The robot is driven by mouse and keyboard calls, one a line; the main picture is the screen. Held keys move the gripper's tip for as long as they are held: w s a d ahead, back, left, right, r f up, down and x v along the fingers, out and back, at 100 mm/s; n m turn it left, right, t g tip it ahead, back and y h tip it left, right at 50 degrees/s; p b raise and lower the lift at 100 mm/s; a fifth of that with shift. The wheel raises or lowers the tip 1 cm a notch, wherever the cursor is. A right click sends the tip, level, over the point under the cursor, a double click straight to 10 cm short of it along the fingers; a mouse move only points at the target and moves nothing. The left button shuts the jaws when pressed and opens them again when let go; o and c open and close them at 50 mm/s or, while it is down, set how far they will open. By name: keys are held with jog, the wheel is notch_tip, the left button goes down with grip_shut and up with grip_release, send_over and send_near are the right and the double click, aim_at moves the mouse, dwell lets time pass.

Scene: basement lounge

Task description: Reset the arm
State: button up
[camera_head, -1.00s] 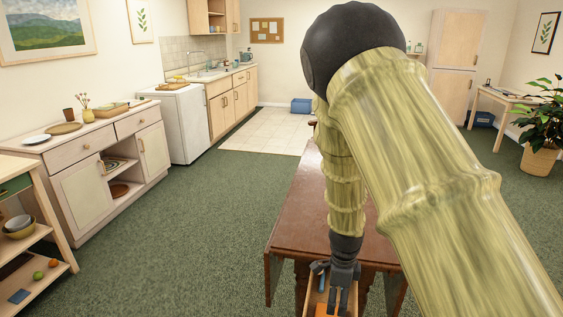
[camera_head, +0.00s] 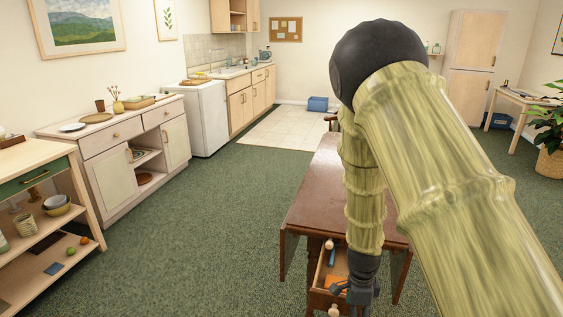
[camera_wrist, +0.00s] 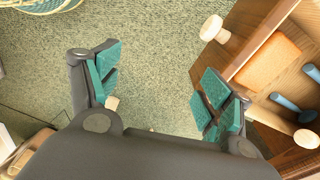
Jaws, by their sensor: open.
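My arm reaches down from the right in the head view and ends in my dark gripper (camera_head: 354,292), which hangs beside the open drawer (camera_head: 320,278) of the brown wooden table (camera_head: 318,190). In the wrist view my gripper (camera_wrist: 163,88) has its teal-padded fingers spread wide, with nothing held between them and green carpet behind. The drawer (camera_wrist: 238,62) lies to the right of the fingers there, with a round pale knob (camera_wrist: 211,28) on it. My gripper hides part of the drawer in the head view.
A pale sideboard (camera_head: 112,158) and an open shelf unit (camera_head: 75,190) stand along the left. Kitchen cabinets (camera_head: 240,108) are at the back. A potted plant (camera_head: 548,130) is at the right. Green carpet (camera_head: 215,215) between sideboard and table is free.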

jog(key=s+d+f+n+p, duration=0.1)
jog(key=s+d+f+n, duration=0.35)
jog(key=s+f, duration=0.45)
jog(key=s+a+f+n+p, duration=0.1)
jog(key=s+f+n, duration=0.1)
jog(key=s+n, duration=0.5)
jog(key=s+a+f+n+p, duration=0.1)
jog(key=s+n, duration=0.6)
jog(key=s, duration=1)
notch_tip(320, 180, down, 2)
jog(key=shift+s+a+f+y+p, duration=0.1)
jog(key=shift+s+a+y+p, duration=0.25)
jog(key=shift+a+p, duration=0.1)
jog(key=shift+c, duration=0.5)
